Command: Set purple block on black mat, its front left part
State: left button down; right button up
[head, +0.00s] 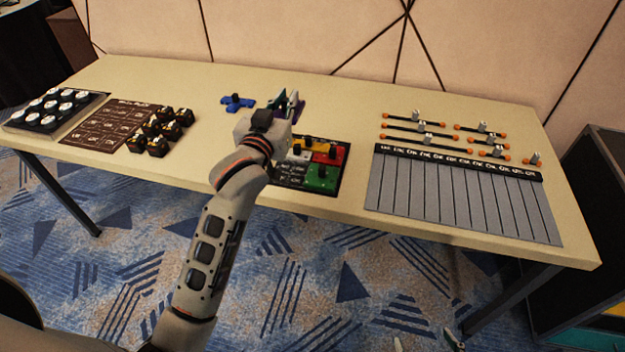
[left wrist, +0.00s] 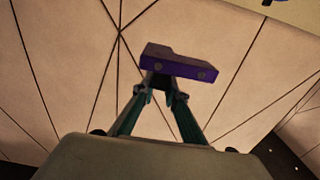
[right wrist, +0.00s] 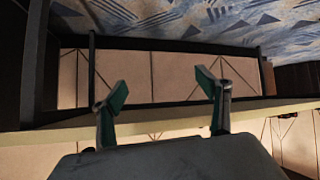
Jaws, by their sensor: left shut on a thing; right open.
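My left gripper (head: 288,105) reaches over the table behind the black mat. It is shut on the purple block (left wrist: 178,65), which sits between its fingertips in the left wrist view. In the head view the purple block (head: 298,110) shows only in part. The black mat (head: 291,181) lies at the table's front middle, partly hidden by my left arm. Red, yellow, green and white blocks lie on it; its visible front left part is bare with white markings. My right gripper (right wrist: 163,92) is open and empty, low in front of the table.
A blue block (head: 237,102) with a black knob lies left of my left gripper. A brown board with dark pieces (head: 157,138) and a tray of white discs (head: 50,108) are at the left. A grey-striped panel (head: 455,195) and several rods fill the right.

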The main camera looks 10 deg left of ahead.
pick_arm(q)
jog(key=shift+d+f, duration=0.1)
jog(key=shift+d, duration=0.15)
notch_tip(320, 180, down, 20)
jog(key=b, duration=0.6)
jog(key=shift+f, duration=0.1)
jog(key=shift+r, duration=0.2)
pick_arm(e)
jog(key=shift+h, duration=0.3)
jog(key=f, duration=0.1)
jog(key=d+f, duration=0.1)
jog(key=f, duration=0.2)
jog(key=shift+d+f, duration=0.15)
jog(key=shift+d, duration=0.15)
pick_arm(q)
jog(key=shift+f, duration=0.1)
jog(key=shift+f, duration=0.15)
jog(key=c, duration=2.1)
grip_release()
jog(key=shift+o, duration=0.3)
pick_arm(e)
jog(key=shift+f, duration=0.1)
